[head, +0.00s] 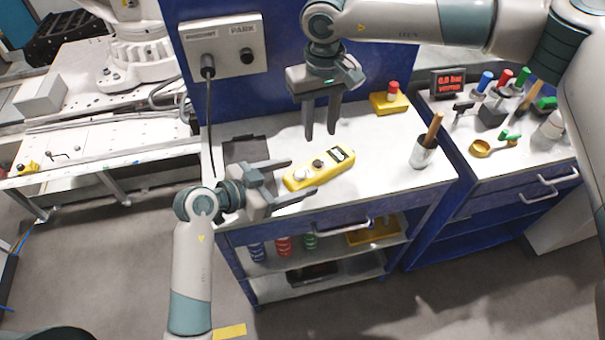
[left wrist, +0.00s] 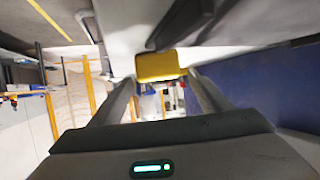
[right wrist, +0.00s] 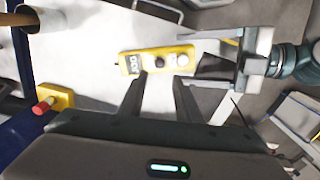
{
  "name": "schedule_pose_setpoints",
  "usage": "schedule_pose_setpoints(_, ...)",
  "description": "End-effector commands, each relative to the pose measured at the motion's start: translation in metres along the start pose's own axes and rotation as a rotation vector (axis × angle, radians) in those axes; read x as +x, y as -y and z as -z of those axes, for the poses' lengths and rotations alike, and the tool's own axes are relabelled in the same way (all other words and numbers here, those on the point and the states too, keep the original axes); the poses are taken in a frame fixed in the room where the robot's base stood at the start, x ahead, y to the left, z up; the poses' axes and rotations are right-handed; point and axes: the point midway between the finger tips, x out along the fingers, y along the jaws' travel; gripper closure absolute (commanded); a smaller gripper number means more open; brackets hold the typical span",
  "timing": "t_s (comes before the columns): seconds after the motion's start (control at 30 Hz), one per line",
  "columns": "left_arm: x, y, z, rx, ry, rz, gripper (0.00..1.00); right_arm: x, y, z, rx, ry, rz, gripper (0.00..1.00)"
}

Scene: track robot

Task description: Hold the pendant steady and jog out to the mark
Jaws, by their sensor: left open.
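The yellow pendant (head: 322,167) with black and pale buttons lies on the white bench top. My left gripper (head: 303,176) is open, its fingers on either side of the pendant's near-left end. The left wrist view shows the pendant's yellow end (left wrist: 157,66) between the fingertips; contact cannot be told. My right gripper (head: 320,136) points down with its fingers apart, just behind the pendant in the head view. The right wrist view shows the pendant (right wrist: 128,64) just past the right fingertips, outside them, and the left fingers at its other end.
A socket panel (head: 222,42) with a hanging cable is on the blue wall. A dark pad (head: 246,150) lies behind my left gripper. A yellow box with a red button (head: 389,102) and a cup (head: 423,153) stand on the right. A yellow patch (head: 229,331) is on the floor.

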Motion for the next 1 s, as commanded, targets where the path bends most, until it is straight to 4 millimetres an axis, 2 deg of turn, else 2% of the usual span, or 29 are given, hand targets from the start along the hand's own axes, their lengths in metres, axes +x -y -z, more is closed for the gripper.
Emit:
schedule_pose_setpoints(0.1,0.015,0.0,0.0,0.0,0.0,-0.001,0.3,0.0,0.0,0.0,0.0,0.0,0.0,0.69)
schedule_pose_setpoints(0.3,0.029,0.0,0.0,0.001,0.0,-0.001,0.3,0.0,0.0,0.0,0.0,0.0,0.0,0.69)
schedule_pose_setpoints(0.67,0.031,0.0,0.0,0.001,0.0,0.0,0.3,0.0,0.0,0.0,0.0,0.0,0.0,0.69)
schedule_pose_setpoints(0.9,0.031,0.0,0.0,0.001,0.0,0.0,0.87,0.0,0.0,0.0,0.0,0.0,0.0,0.69)
schedule_pose_setpoints(0.93,0.031,0.0,0.0,0.001,0.0,0.0,0.93,0.0,0.0,0.0,0.0,0.0,0.0,0.69)
schedule_pose_setpoints(1.0,0.031,0.0,0.0,0.001,0.0,0.0,0.93,0.0,0.0,0.0,0.0,0.0,0.0,0.85)
